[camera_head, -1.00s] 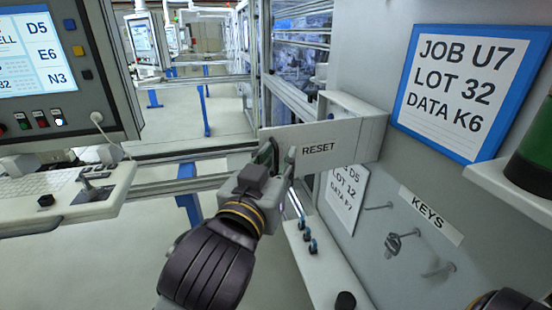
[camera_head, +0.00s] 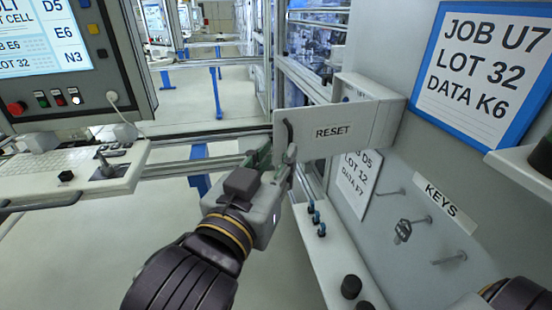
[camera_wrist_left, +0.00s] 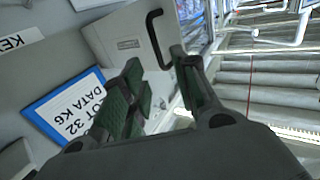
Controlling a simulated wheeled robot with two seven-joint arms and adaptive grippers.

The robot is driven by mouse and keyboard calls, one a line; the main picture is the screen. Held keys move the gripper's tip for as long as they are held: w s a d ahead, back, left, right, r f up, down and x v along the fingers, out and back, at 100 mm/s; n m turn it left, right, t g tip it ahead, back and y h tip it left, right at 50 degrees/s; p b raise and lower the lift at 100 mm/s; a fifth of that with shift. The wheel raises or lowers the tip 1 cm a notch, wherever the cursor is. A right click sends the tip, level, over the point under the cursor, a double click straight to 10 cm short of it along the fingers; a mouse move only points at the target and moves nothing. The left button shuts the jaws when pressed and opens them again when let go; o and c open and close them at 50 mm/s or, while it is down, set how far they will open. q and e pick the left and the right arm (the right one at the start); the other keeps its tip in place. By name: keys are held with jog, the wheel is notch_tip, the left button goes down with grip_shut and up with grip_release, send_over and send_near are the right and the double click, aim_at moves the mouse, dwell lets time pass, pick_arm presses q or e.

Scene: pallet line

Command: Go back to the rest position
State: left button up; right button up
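My left gripper (camera_head: 277,158) is just in front of and below the handle. In the left wrist view its two fingers are apart with nothing held between them, and the handle lies beyond the fingertips. My right gripper is not in view; only a dark piece of my right arm shows at the lower right corner of the head view.
A job sign (camera_head: 480,62) and a KEYS label (camera_head: 444,209) with hooks are on the right panel. A narrow shelf (camera_head: 322,262) with blue-topped pegs and a black knob is below the box. A control console (camera_head: 75,165) stands at left. Open floor lies between.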

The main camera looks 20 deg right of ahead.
pick_arm(q)
jog(key=w+a+f+n+g+y, duration=0.2)
jog(key=w+a+f+n+y, duration=0.15)
jog(key=a+f, duration=0.65)
jog(key=w+a+f+n+g+y, duration=0.15)
jog(key=w+a+f+y, duration=0.35)
jog(key=f, duration=0.8)
jog(key=s+a+f+n+g+y, duration=0.1)
jog(key=s+a+f+g, duration=0.1)
jog(key=s+a+f, duration=0.35)
jog(key=s+a+f+g+y, duration=0.2)
jog(key=s+a+f, duration=0.1)
jog(key=a+f, duration=0.6)
jog(key=s+a+f+n+g+y, duration=0.1)
jog(key=s+a+f+g, duration=0.1)
jog(key=s+a+f, duration=0.4)
notch_tip(320, 180, down, 35)
jog(key=a+g, duration=0.1)
jog(key=s+a+f, duration=0.2)
jog(key=s+f, duration=0.8)
jog(key=s, duration=0.1)
jog(key=s+a+f+g, duration=0.1)
jog(key=s+a+f, duration=0.1)
jog(key=s+f, duration=0.8)
jog(key=shift+s+m, duration=0.3)
jog(key=shift+s, duration=0.65)
